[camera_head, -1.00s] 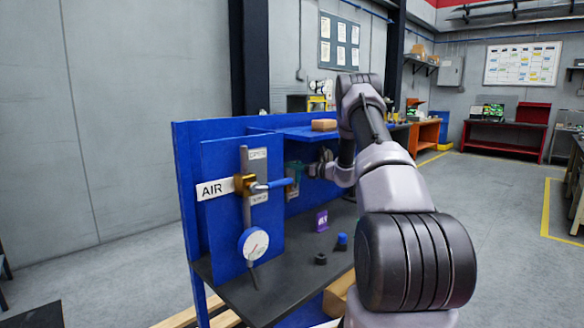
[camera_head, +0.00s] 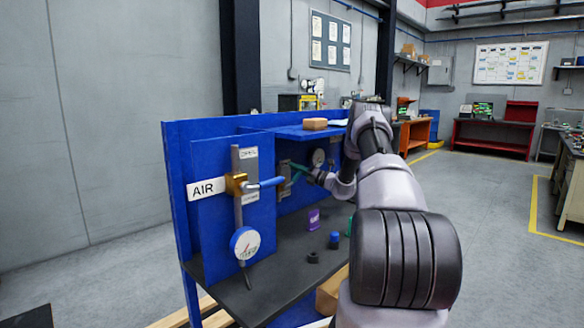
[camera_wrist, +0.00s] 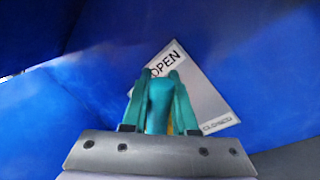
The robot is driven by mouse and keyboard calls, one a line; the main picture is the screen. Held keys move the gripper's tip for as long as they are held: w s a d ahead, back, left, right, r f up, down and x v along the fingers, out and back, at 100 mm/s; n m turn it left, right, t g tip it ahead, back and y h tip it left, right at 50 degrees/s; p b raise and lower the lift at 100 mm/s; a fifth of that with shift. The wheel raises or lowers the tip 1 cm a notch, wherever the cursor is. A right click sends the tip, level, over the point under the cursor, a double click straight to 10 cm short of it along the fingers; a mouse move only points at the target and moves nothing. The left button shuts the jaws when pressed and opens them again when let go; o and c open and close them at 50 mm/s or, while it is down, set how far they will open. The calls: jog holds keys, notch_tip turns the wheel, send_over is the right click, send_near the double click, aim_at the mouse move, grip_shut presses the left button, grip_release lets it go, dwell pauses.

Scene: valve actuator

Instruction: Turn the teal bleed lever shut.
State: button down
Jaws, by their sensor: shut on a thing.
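The teal bleed lever (camera_head: 298,168) is on the blue panel under the shelf, behind the AIR valve. It extends right and slightly down to my gripper (camera_head: 315,175). In the wrist view my gripper (camera_wrist: 158,84) is shut on the lever (camera_wrist: 158,110), which lies between the two teal-looking fingers. A pale plate (camera_wrist: 205,95) behind it reads OPEN at upper left and CLOSED at lower right. The fingers and lever hide part of this plate and most of the valve body.
The AIR valve's blue handle (camera_head: 266,183) juts out left of my gripper, above a round gauge (camera_head: 245,243). The blue shelf (camera_head: 290,132) overhangs the lever and carries a brown box (camera_head: 314,124). A purple item (camera_head: 313,219) and a blue-topped item (camera_head: 334,240) stand on the bench below.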

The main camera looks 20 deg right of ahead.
notch_tip(320, 180, down, 6)
jog(key=w+d+m+t+h, duration=0.1)
jog(key=d+m+t+h, duration=0.1)
jog(key=m, duration=0.8)
jog(key=shift+d+h, duration=0.3)
jog(key=shift+f, duration=0.15)
jog(key=c, duration=0.7)
grip_release()
notch_tip(320, 180, up, 10)
jog(key=shift+r, duration=0.1)
